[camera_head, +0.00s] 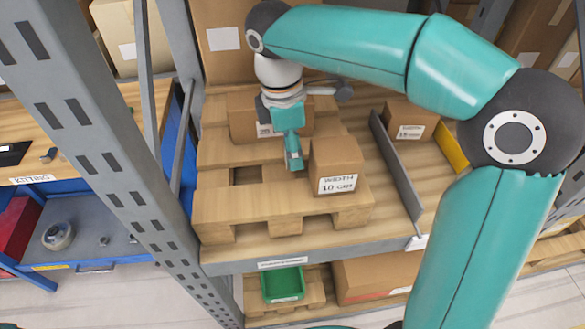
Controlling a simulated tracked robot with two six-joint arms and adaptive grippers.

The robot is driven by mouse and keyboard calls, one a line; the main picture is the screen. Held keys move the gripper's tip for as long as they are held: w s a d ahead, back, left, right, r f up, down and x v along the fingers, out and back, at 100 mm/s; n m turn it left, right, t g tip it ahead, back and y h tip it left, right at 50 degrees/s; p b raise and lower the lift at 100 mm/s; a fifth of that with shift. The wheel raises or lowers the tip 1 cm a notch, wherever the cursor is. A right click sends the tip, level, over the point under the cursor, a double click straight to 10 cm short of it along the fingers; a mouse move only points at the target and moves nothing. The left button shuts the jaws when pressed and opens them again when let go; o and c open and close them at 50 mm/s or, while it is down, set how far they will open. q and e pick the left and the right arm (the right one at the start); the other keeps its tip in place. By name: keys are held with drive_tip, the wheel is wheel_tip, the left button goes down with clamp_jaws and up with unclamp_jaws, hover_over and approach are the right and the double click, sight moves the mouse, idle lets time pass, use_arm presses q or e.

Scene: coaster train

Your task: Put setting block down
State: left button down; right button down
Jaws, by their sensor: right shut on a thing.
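My right gripper (284,112) reaches in from above over a wooden pallet (235,205) on the shelf. It is shut on a narrow teal piece with a grey face, which appears to be the setting block (293,152). The piece points down just left of a labelled cardboard box (335,165) on the pallet. I cannot tell whether the piece touches the box or the pallet. The jaw tips are small and hard to make out. My left gripper is not in view.
Another box (243,118) sits behind the gripper. A grey divider (397,165) stands right of the pallet, with a labelled box (410,120) beyond it. A grey shelf upright (105,145) stands on the left. A green bin (283,284) is on the level below.

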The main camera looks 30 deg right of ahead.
sight(293, 179)
drive_tip(key=shift+f, duration=2.85)
drive_tip(key=shift+f+b, duration=0.15)
drive_tip(key=shift+b, duration=0.2)
drive_tip(key=shift+c, duration=2.2)
unclamp_jaws()
drive_tip(key=r, duration=0.4)
drive_tip(key=a+r+p, duration=0.1)
drive_tip(key=r, duration=0.3)
drive_tip(key=r+p, duration=0.1)
drive_tip(key=r, duration=0.3)
drive_tip(key=shift+w+a+r, duration=0.1)
drive_tip(key=shift+w+a, duration=0.05)
drive_tip(key=shift+w, duration=0.1)
